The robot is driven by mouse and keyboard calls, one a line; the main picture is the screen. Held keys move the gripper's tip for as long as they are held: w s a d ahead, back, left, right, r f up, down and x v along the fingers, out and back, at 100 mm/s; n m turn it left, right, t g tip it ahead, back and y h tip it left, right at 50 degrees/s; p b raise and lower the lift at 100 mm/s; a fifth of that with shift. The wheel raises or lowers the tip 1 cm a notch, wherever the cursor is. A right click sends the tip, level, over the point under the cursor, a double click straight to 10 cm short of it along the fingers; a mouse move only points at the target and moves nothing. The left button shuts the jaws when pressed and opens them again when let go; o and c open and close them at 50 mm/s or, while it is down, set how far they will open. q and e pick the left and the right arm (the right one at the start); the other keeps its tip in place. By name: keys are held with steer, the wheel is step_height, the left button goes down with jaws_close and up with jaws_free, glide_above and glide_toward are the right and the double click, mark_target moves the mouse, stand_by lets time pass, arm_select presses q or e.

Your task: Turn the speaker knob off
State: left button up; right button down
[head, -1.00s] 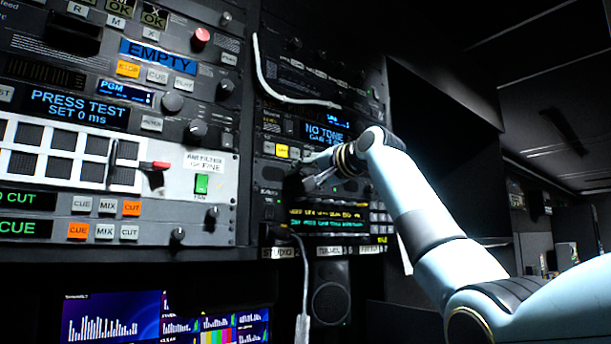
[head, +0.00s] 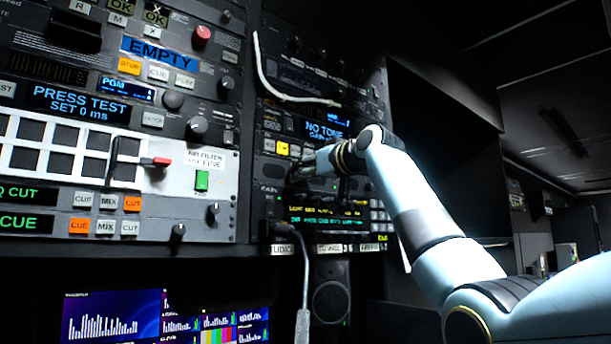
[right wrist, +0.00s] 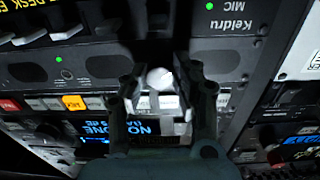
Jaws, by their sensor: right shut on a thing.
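My right gripper (head: 303,168) reaches to the black rack panel beside the "NO TONE" display (head: 325,131). In the right wrist view, its two dark fingers (right wrist: 158,76) are on either side of a round knob with a pale, bright cap (right wrist: 159,78), shut on it. The knob's pointer and label cannot be read. In the head view the fingers hide most of the knob. A dark speaker (head: 331,302) stands below the rack. My left gripper is not in view.
Close to the hand are a lit yellow button (head: 282,148) and a lower green-and-yellow text display (head: 328,217).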

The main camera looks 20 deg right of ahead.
steer(key=shift+f+n, duration=0.3)
steer(key=shift+n, duration=0.9)
steer(key=shift+w, duration=0.1)
steer(key=c, duration=1)
jaws_free()
steer(key=shift+r, duration=0.1)
steer(key=v, duration=1.2)
steer(key=shift+r, duration=0.1)
